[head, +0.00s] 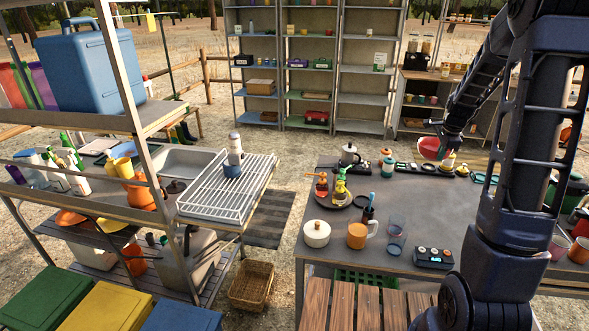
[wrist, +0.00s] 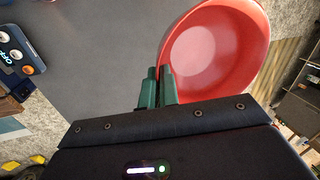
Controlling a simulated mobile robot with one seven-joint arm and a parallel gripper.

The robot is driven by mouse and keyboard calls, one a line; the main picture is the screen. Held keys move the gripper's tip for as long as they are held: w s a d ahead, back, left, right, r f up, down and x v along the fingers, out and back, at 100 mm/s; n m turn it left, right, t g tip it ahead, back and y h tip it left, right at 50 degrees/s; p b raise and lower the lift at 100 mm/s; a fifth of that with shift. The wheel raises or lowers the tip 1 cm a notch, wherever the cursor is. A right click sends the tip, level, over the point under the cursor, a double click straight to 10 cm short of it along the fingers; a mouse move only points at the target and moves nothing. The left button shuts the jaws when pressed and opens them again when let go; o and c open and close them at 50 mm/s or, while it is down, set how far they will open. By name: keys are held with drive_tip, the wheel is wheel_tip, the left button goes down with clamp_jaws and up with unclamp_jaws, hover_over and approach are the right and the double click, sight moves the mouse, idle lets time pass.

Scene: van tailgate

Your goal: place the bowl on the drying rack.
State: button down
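The red bowl (wrist: 235,50) fills the upper right of the wrist view, its pale inside facing the camera. In the head view the bowl (head: 429,148) hangs beside my gripper (head: 446,147) above the far part of the grey table. In the wrist view my gripper's green fingers (wrist: 158,80) are close together on the bowl's near left rim. The drying rack (head: 211,199) is a white wire rack at the left of the head view.
A gap with a dark mat (head: 268,219) and wicker basket (head: 252,286) separates table and rack.

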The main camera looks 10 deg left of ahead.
drive_tip(key=w+a+r+n+y, duration=0.15)
drive_tip(key=a+n, duration=0.25)
drive_tip(key=a, duration=1.6)
drive_tip(key=w+a+r+n, duration=0.15)
drive_tip(key=a+n, duration=0.35)
drive_tip(key=a, duration=1.5)
drive_tip(key=n+g+y, duration=0.1)
drive_tip(key=n+g, duration=0.2)
drive_tip(key=n, duration=0.5)
hover_over(231, 201)
drive_tip(key=d, duration=0.1)
drive_tip(key=f, duration=1.7)
drive_tip(key=shift+d+f, duration=0.2)
drive_tip(key=c, duration=2)
unclamp_jaws()
drive_tip(key=shift+f, duration=0.1)
drive_tip(key=o, duration=0.3)
